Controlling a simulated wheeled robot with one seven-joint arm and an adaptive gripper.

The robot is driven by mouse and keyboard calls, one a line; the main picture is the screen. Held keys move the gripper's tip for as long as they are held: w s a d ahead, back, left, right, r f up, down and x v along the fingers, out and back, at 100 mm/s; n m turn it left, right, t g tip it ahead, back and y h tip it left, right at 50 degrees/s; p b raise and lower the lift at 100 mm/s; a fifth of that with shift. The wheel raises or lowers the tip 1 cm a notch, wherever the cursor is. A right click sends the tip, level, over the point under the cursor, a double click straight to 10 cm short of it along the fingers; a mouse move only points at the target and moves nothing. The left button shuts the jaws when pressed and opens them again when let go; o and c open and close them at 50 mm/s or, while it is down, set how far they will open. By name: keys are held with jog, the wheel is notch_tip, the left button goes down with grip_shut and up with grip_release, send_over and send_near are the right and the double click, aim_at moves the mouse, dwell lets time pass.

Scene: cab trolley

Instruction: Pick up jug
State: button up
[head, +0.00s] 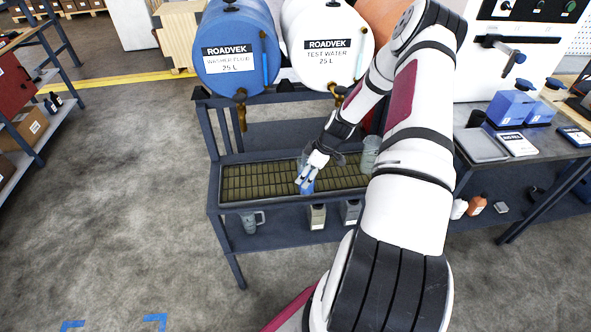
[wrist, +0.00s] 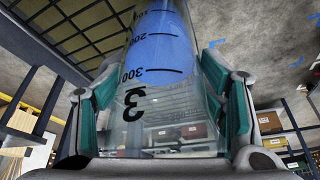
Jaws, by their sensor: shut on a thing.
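The jug (wrist: 168,48) is clear, with black graduation marks, a large 3 and blue liquid inside. It fills the middle of the wrist view. My gripper (wrist: 160,85) is shut on it, with a teal-padded finger on either side. In the head view the jug (head: 306,187) shows as a small blue patch at my gripper (head: 310,172), over the front part of the trolley's slatted grating (head: 245,182). My fingers and wrist hide part of it. I cannot tell whether its base touches the grating.
A blue washer fluid drum (head: 235,85) and a white test water drum (head: 330,85) with taps stand behind. A clear container (head: 371,153) stands right of my gripper. Another jug (head: 250,222) and bottles (head: 317,216) are on the lower shelf. Floor at left is clear.

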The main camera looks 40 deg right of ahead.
jog(key=s+d, duration=0.6)
jog(key=s, duration=0.4)
jog(key=s+d, duration=0.7)
jog(key=s, duration=0.3)
jog(key=shift+d, duration=0.2)
jog(key=shift+s, duration=0.1)
